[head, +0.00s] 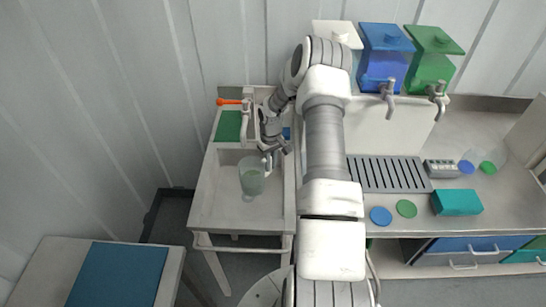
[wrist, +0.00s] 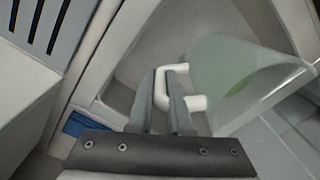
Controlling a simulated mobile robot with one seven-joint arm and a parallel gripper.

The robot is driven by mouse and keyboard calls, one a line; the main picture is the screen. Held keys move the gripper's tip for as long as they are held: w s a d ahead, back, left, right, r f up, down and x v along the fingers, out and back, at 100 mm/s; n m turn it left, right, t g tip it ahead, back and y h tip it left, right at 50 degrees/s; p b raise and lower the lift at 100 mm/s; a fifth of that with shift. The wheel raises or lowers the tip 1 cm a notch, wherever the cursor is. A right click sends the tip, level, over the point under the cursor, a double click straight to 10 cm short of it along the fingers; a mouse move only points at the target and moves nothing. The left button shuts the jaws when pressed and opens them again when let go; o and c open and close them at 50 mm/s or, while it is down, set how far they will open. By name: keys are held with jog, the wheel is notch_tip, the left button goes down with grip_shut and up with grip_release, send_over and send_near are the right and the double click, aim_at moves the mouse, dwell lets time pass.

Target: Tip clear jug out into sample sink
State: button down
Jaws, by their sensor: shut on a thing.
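The clear jug (head: 252,177) is translucent with a pale green tint and hangs over the sample sink. Its mouth and side show at the right of the wrist view (wrist: 238,72), where it looks tilted. My gripper (head: 270,159) is shut on the jug's white handle (wrist: 196,103), with the fingers on either side of it in the wrist view. The sample sink (head: 207,205) is a pale basin on legs, below and around the jug. Whether liquid is leaving the jug cannot be told.
A tap (head: 245,122), an orange-handled item (head: 229,101) and a green pad (head: 228,126) are at the sink's back. White, blue (head: 386,62) and green (head: 430,68) dispensers stand behind a drain grate (head: 388,174). A blue-topped table (head: 117,274) is at lower left.

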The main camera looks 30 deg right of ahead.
jog(key=d+h, duration=0.1)
jog(key=h, duration=0.1)
jog(key=d+r+h+b, duration=0.1)
jog(key=h, duration=0.1)
jog(key=shift+w+t, duration=0.1)
jog(key=shift+t, duration=0.3)
jog(key=shift+r+h+b, duration=0.2)
jog(key=shift+h+b, duration=0.3)
jog(key=shift+b, duration=0.45)
jog(key=h+b, duration=0.2)
jog(key=b, duration=0.3)
jog(key=a+r+h+b, duration=0.1)
jog(key=b, duration=0.4)
jog(key=shift+r+t+h, duration=0.2)
jog(key=shift+t+h, duration=0.2)
jog(key=h+b, duration=0.1)
jog(key=b, duration=0.1)
jog(key=a+h+b, duration=0.1)
jog(key=b, duration=0.2)
jog(key=shift+s+a+f+t, duration=0.1)
jog(key=shift+s+t, duration=0.1)
jog(key=shift+t, duration=0.1)
